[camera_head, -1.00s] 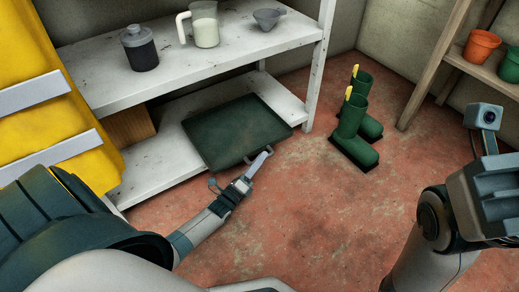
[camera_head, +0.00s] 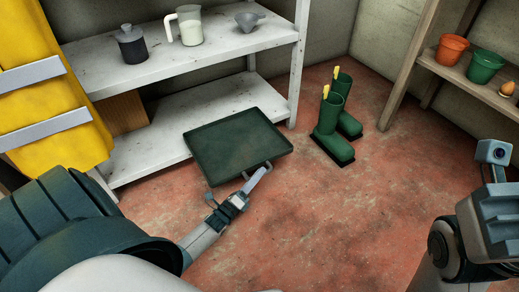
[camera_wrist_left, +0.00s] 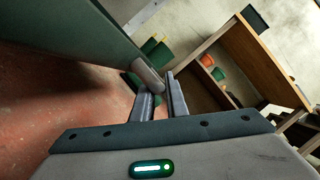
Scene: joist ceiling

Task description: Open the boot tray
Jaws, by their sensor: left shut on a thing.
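The boot tray (camera_head: 237,143) is a flat dark green tray at the lower shelf. Its front part sticks out past the shelf edge over the floor. A grey handle (camera_head: 258,168) is on its front edge; it also shows in the left wrist view (camera_wrist_left: 149,77). My left gripper (camera_head: 255,179) is shut on this handle. In the left wrist view its two fingers (camera_wrist_left: 161,97) are at the handle, with the tray's dark green side (camera_wrist_left: 65,35) above left. My right arm is at the right edge of the head view; its fingertips are not visible.
Green boots (camera_head: 333,125) stand on the red floor right of the tray. The white shelf (camera_head: 150,165) holds a dark jar (camera_head: 132,48), a jug (camera_head: 187,27) and a funnel (camera_head: 249,21) above. A wooden rack with pots (camera_head: 452,49) is at right. Floor in front is clear.

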